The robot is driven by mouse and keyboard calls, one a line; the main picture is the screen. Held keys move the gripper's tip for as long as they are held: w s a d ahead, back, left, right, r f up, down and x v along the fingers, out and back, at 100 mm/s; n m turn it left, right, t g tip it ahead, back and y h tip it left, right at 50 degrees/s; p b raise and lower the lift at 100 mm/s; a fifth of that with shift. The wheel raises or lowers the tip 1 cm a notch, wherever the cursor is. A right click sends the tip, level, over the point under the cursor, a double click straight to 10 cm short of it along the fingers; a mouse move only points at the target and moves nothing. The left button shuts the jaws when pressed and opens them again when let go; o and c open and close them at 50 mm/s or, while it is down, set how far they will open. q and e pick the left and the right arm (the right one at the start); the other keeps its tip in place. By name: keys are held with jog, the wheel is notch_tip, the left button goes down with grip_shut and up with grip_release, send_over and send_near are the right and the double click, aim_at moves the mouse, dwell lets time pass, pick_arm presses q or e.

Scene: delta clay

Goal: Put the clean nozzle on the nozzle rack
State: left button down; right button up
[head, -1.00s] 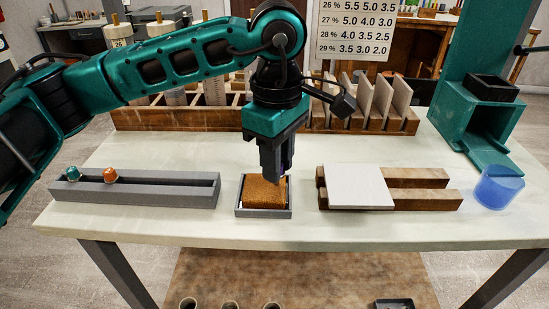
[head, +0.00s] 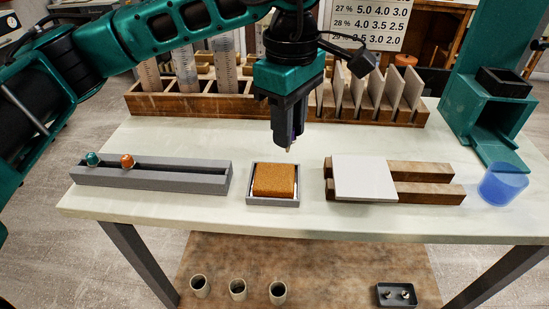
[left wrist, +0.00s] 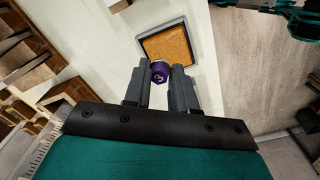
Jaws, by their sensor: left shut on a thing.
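My left gripper (head: 290,147) is shut on a purple nozzle (left wrist: 160,72), which shows between the fingertips in the left wrist view with a pale mark like a 3. In the head view the fingers mostly hide the nozzle, and only its pale tip shows below them. They hang in the air above and behind the orange-brown sponge (head: 275,180), which sits in a grey tray (head: 272,204). The grey nozzle rack (head: 150,176) lies to the left on the table. A teal nozzle (head: 93,158) and an orange nozzle (head: 127,160) sit at its left end; its right part is empty.
A white tile (head: 364,178) lies on wooden bars (head: 430,191) right of the sponge. A blue translucent cup (head: 502,184) stands near a teal machine (head: 490,115). A wooden rack (head: 225,107) with boards lines the back. The table between is clear.

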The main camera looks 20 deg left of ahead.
pick_arm(q)
jog(key=shift+r, duration=0.8)
jog(key=shift+p, duration=0.3)
